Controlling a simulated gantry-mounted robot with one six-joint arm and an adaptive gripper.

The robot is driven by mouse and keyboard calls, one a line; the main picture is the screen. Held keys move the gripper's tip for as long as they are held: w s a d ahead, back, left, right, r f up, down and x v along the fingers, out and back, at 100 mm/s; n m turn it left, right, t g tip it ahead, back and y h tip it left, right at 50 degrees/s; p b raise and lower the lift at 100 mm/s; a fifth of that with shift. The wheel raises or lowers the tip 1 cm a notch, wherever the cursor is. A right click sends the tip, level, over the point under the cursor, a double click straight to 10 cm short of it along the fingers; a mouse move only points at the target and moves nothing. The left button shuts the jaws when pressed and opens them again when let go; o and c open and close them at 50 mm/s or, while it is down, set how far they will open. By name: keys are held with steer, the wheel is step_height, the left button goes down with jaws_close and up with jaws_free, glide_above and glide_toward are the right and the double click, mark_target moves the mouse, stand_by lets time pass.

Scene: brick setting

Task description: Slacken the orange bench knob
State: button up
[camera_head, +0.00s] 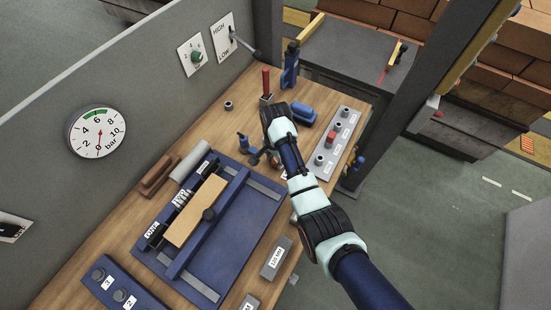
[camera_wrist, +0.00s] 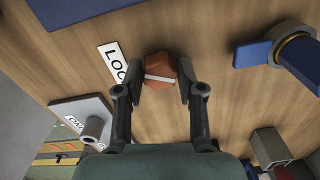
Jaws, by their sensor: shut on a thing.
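The orange bench knob (camera_wrist: 158,68) shows in the wrist view, faceted, with a white bar across its face. It stands on the wooden bench beside a white label (camera_wrist: 113,63) that reads "LOO", the rest being hidden. My gripper (camera_wrist: 161,84) has one finger on each side of the knob and is shut on it. In the head view my gripper (camera_head: 270,157) is low over the bench, and my arm hides most of the knob there.
A blue vise-like fixture (camera_head: 240,225) holding a wooden block (camera_head: 195,210) lies left of my gripper. A grey plate with several buttons (camera_head: 342,133) is close on the right. A blue tool (camera_head: 302,115) and a red-handled piece (camera_head: 266,85) stand behind.

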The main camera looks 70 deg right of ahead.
steer(key=shift+r+n+p, duration=0.15)
steer(key=shift+n+p, duration=0.15)
steer(key=shift+p, duration=0.05)
steer(key=shift+n+p, duration=0.6)
steer(key=shift+n, duration=0.1)
steer(key=n+p, duration=0.2)
steer(key=shift+n, duration=0.3)
steer(key=n+p, duration=0.2)
steer(key=n, duration=0.4)
steer(key=n+p, duration=0.1)
steer(key=n, duration=0.5)
steer(key=shift+n+p, duration=0.3)
steer(key=n, duration=0.5)
steer(key=shift+d+n, duration=0.1)
steer(key=shift+n, duration=0.2)
steer(key=o, duration=1.1)
